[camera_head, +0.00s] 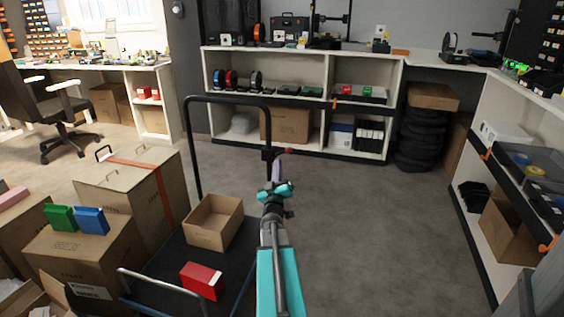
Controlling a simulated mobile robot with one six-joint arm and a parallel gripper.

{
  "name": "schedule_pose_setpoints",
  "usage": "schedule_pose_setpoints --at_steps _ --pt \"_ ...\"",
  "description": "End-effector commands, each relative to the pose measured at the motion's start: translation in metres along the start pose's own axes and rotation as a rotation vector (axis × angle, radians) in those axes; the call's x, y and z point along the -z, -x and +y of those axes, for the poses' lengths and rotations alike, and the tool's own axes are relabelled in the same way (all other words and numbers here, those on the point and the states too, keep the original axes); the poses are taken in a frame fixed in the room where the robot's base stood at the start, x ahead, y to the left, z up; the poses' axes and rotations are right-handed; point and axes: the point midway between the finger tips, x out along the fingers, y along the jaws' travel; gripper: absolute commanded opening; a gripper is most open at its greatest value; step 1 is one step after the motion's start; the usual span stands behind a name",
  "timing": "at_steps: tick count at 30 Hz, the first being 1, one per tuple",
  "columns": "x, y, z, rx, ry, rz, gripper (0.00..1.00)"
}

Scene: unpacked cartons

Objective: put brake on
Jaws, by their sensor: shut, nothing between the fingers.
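A dark platform cart (163,259) stands left of centre, with a tall black push handle (228,98) at its far end. A small dark bracket (268,154) sits on the handle's right post, and a red knob (288,151) shows just to its right; these look like the brake lever. My arm reaches forward from the bottom centre. My gripper (278,164) is shut and empty, close beside the bracket and just below the red knob. I cannot tell whether it touches the knob. My wrist hides the lower part of the right post.
An open carton (213,222) and a red box (202,281) are on the cart. Closed cartons (130,185) crowd its left side. White shelves (330,75) stand behind, and another shelf unit (508,225) is at the right. The grey floor right of my arm is clear.

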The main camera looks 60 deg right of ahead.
Motion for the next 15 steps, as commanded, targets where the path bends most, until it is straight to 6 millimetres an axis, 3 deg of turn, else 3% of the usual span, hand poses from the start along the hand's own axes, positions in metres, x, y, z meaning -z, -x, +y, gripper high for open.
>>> schedule_pose_setpoints --at_steps 15 --pt "-0.003 -0.046 0.001 -0.003 0.001 0.0 0.0"
